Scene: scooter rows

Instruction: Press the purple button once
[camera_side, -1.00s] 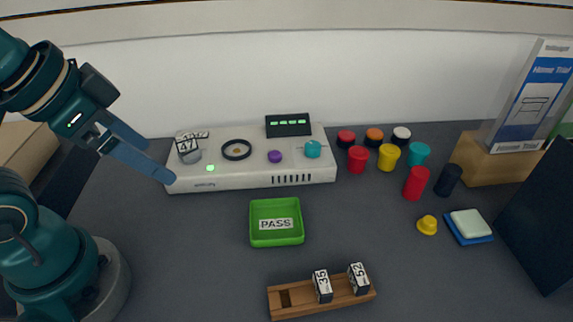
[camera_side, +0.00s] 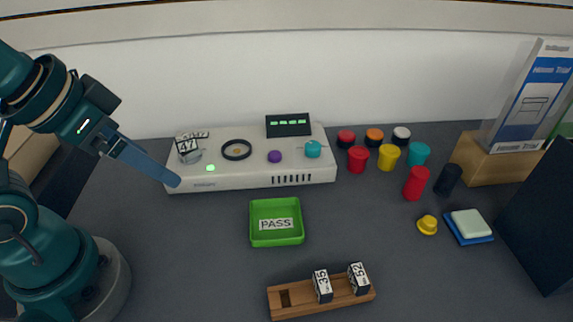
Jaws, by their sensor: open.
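The purple button (camera_side: 274,156) is a small round knob on top of a white console (camera_side: 240,181), between a black ring and a teal knob. My gripper (camera_side: 173,182) is at the left end of the console, its blue-grey fingers pointing down and right. It is apart from the purple button, well to its left. The fingers overlap in this view, so the gap between them is hidden. Nothing shows in the gripper.
The console also carries a block marked 47 (camera_side: 187,147), a black ring (camera_side: 236,150), a lit green button (camera_side: 210,168), a teal knob (camera_side: 313,149) and a display (camera_side: 288,125). A green tray (camera_side: 276,239) lies in front. Several coloured cylinders stand to the right.

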